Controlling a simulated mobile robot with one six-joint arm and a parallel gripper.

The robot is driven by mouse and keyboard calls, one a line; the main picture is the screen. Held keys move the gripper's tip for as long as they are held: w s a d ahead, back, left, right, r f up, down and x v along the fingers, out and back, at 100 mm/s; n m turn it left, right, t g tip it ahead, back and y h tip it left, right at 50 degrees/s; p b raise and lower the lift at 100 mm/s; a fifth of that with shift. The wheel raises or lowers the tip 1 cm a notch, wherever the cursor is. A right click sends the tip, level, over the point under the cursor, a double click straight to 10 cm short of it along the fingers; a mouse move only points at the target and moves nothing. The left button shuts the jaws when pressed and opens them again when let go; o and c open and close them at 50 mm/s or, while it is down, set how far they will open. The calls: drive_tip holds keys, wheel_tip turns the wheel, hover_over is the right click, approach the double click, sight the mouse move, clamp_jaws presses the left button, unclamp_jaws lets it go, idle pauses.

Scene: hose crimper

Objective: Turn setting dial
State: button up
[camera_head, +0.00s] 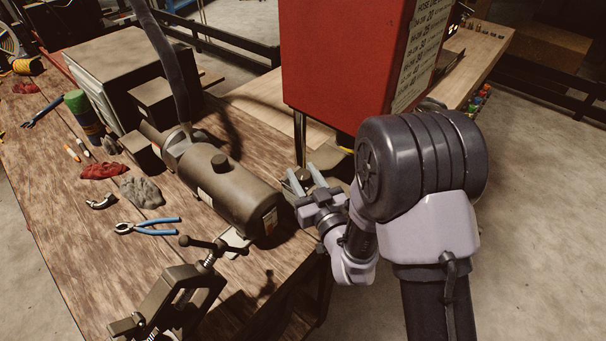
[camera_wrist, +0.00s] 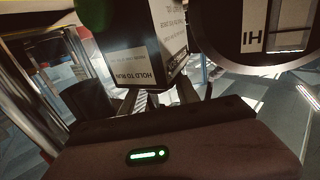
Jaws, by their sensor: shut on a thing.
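The red hose crimper cabinet (camera_head: 335,60) stands at the upper middle of the head view, with a printed settings chart (camera_head: 418,50) on its side. In the wrist view, a dark box labelled HOLD TO RUN (camera_wrist: 150,60) and a round dark part marked HI (camera_wrist: 250,38) are close ahead. The dial's pointer is not readable.
A wooden workbench (camera_head: 110,215) lies to the left. It carries a dark cylindrical motor (camera_head: 228,185), blue-handled pliers (camera_head: 150,227), a glove (camera_head: 142,192), a red cloth (camera_head: 103,171) and a vise (camera_head: 185,290). A green button (camera_wrist: 92,12) tops the labelled box. Floor at right is clear.

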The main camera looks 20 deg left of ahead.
drive_tip(key=shift+w+f+n+g+y+b, duration=0.1)
drive_tip(key=shift+w+n+g+y+b, duration=0.05)
drive_tip(key=shift+n+g+y+b, duration=0.9)
clamp_jaws()
drive_tip(key=shift+n+g+y+b, duration=0.3)
drive_tip(key=shift+n+g+y, duration=0.2)
drive_tip(key=shift+g, duration=0.25)
drive_tip(key=o, duration=1.3)
unclamp_jaws()
drive_tip(key=shift+c, duration=0.2)
drive_tip(key=p+v, duration=0.2)
drive_tip(key=v, duration=1.5)
drive_tip(key=shift+s, duration=0.2)
drive_tip(key=shift+d, duration=0.15)
